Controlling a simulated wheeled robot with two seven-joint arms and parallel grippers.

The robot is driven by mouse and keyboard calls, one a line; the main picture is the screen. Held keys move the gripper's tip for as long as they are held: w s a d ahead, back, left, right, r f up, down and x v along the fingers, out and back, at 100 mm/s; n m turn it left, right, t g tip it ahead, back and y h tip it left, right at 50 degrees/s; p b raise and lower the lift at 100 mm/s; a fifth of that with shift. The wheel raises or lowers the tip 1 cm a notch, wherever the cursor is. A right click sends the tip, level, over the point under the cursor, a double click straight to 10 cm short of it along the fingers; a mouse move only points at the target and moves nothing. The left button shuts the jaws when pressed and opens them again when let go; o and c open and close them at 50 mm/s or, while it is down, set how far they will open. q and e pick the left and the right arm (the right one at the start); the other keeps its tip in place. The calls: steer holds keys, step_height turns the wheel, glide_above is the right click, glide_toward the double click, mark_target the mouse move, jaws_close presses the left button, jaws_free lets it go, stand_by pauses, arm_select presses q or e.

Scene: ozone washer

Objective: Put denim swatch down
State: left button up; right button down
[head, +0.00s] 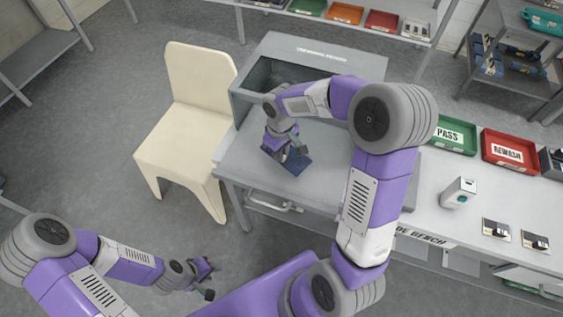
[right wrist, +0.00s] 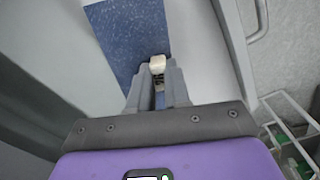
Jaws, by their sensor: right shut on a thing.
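The denim swatch (head: 297,164) is a flat dark blue piece at the bench's left part, in front of the grey viewing booth (head: 300,55). My right gripper (head: 286,150) points down at it and is shut on it. In the right wrist view the speckled blue swatch (right wrist: 128,35) runs from the fingertips (right wrist: 158,68) to the top edge. A small cream piece shows between the fingertips. The swatch is over or on the pale bench top; I cannot tell whether it touches. My left gripper (head: 207,279) is open and empty, low over the floor.
A cream chair (head: 185,120) stands left of the bench. A green PASS tray (head: 447,135), a red REWASH tray (head: 508,150), a white box (head: 459,193) and two small cards (head: 497,229) are on the right. The bench top (head: 325,190) around the swatch is mostly clear.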

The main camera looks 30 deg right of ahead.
mark_target(281, 167)
steer(key=shift+f+b, duration=0.65)
steer(key=shift+f, duration=1.75)
steer(key=shift+f, duration=0.1)
steer(key=c, duration=1.1)
jaws_free()
steer(key=shift+r, duration=0.25)
step_height(281, 167, up, 12)
steer(key=p, duration=0.3)
steer(key=shift+f, duration=0.1)
